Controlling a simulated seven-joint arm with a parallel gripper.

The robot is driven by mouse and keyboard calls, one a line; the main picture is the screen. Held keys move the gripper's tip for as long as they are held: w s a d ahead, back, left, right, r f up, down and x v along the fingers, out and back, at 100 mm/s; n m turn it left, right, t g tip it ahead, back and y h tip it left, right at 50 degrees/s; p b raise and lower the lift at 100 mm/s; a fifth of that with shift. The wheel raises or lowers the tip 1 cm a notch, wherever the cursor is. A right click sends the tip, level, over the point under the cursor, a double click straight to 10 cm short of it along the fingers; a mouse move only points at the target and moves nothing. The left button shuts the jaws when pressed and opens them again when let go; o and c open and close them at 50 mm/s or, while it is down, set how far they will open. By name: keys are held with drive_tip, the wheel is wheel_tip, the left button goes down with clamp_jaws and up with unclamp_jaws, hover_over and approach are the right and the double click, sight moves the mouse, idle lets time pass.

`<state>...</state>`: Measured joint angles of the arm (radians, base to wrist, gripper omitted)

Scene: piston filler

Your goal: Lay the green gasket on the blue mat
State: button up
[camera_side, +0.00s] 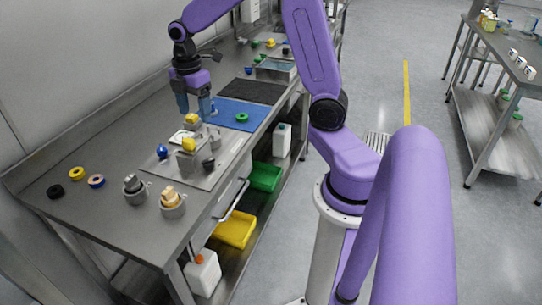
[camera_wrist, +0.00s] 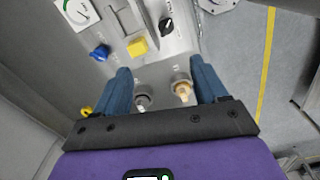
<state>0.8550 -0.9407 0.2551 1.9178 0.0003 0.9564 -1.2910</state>
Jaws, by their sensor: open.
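The green gasket (camera_side: 242,118), a small ring, lies flat on the blue mat (camera_side: 226,108), towards its right part. Neither the gasket nor the mat shows in the wrist view. My gripper (camera_side: 195,112) is in the air left of the gasket, above the area by the mat's left end and the filler plate. Its blue fingers are apart, with nothing held between them; they also show spread in the wrist view (camera_wrist: 163,75).
The filler plate (camera_side: 218,174) carries a gauge, a blue knob (camera_side: 162,151), yellow blocks and a black knob. Two grey cups with fittings (camera_side: 135,190) (camera_side: 172,205) and black, yellow and blue-orange rings (camera_side: 96,181) lie nearer. A dark mat (camera_side: 252,91) lies beyond.

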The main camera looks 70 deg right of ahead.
drive_tip(key=s+a+m, duration=0.1)
drive_tip(key=s+a, duration=0.3)
drive_tip(key=s, duration=0.4)
drive_tip(key=s+a+m, duration=0.1)
drive_tip(key=s+a, duration=0.3)
drive_tip(key=s, duration=0.5)
drive_tip(key=s+a+m, duration=0.1)
drive_tip(key=s+a, duration=0.3)
drive_tip(key=s, duration=0.5)
drive_tip(key=shift+a+r, duration=0.2)
drive_tip(key=shift+a, duration=0.05)
